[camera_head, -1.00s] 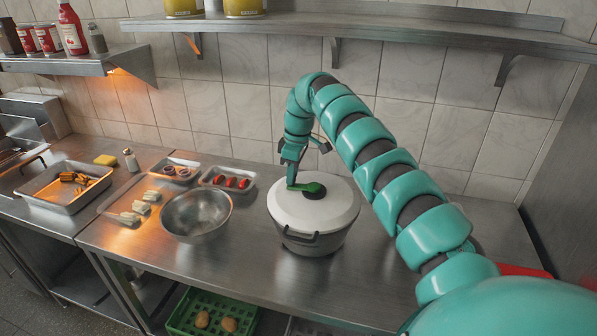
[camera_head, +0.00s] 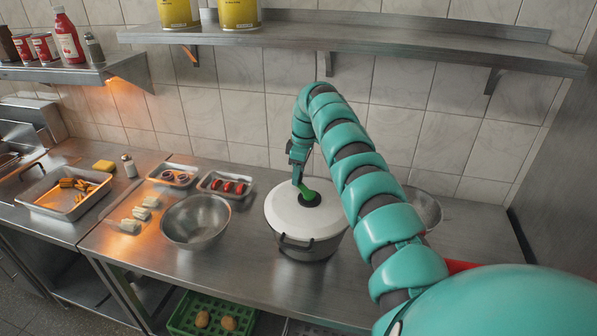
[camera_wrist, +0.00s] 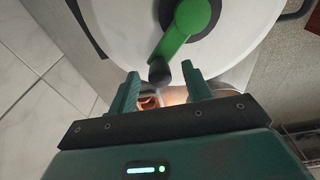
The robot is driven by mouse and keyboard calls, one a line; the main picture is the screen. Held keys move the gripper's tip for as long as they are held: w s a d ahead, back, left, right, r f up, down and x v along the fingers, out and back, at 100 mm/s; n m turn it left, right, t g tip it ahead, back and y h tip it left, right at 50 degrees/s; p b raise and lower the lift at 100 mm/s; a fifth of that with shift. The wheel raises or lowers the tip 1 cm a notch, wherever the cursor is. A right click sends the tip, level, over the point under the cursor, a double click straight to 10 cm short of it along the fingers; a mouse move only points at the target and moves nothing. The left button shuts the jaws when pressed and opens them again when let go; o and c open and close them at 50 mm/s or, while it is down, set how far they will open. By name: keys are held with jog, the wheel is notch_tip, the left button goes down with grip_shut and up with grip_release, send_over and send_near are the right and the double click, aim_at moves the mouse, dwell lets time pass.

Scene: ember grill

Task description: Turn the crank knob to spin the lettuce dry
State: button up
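The salad spinner (camera_head: 306,246) is a grey pot with a white lid (camera_head: 285,213) on the counter. A green crank arm (camera_head: 306,192) runs from the lid's black hub (camera_head: 312,200) toward the back left. In the wrist view the crank arm (camera_wrist: 182,32) ends in a dark knob (camera_wrist: 159,70). My gripper (camera_wrist: 160,72) is open, with one finger on each side of the knob and a visible gap to both. In the head view my gripper (camera_head: 298,178) is over the lid's back left part, and it hides the knob. The lettuce is not visible.
Another metal bowl (camera_head: 425,207) is partly hidden behind my arm. A shelf (camera_head: 370,38) hangs above. The counter in front right is clear.

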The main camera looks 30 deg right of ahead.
jog(key=shift+r+b, duration=0.3)
jog(key=shift+r, duration=0.2)
jog(key=r, duration=0.3)
jog(key=r+b, duration=0.1)
jog(key=r, duration=0.1)
jog(key=shift+s+d+r, duration=0.15)
jog(key=shift+s, duration=0.15)
notch_tip(320, 180, up, 11)
jog(key=s+d+p, duration=0.1)
jog(key=p, duration=0.7)
jog(key=shift+s, duration=0.1)
